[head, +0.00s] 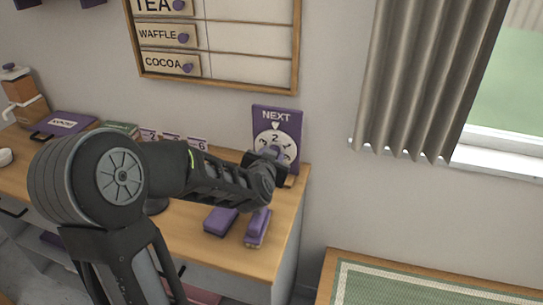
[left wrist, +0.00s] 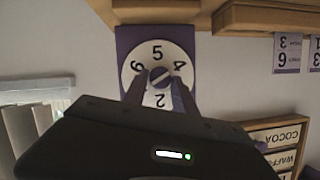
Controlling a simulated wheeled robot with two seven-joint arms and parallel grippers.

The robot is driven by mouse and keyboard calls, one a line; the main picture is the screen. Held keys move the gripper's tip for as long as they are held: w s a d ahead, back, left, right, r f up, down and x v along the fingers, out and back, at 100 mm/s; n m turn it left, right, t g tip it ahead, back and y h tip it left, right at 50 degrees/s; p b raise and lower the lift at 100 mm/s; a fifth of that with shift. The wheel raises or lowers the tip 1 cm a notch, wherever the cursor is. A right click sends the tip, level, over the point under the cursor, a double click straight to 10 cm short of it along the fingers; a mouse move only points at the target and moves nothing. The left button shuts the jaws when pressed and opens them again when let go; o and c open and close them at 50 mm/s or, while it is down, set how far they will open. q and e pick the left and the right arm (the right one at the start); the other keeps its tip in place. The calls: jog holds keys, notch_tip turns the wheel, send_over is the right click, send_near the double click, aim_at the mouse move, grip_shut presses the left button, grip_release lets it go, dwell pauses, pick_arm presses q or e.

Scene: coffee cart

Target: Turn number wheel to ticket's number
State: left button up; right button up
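The purple NEXT sign (head: 276,113) stands at the right end of the counter against the wall, with a white number wheel (head: 291,140) on it. In the head view a 2 is at the wheel's top, under the pointer. The left wrist view is upside down and shows the number wheel (left wrist: 158,53) with 5, 4, 6 and 2 and a dark central knob (left wrist: 160,75). My left gripper (left wrist: 160,84) has its fingers apart on either side of the knob; contact is not clear. In the head view my left gripper (head: 270,158) hides the wheel's lower part. My right gripper is not in view.
Several small numbered cards (head: 197,143) stand behind my arm; one seems to show 6, the others are unclear. A purple block (head: 220,221) and a purple-topped stamp-like object (head: 258,228) lie on the counter in front. A menu board (head: 240,86) hangs above.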

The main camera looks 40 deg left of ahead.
pick_arm(q)
jog(key=o, duration=0.3)
jog(key=shift+o, duration=0.2)
jog(key=v, duration=0.8)
jog(key=shift+w+f, duration=0.1)
dwell(0.4)
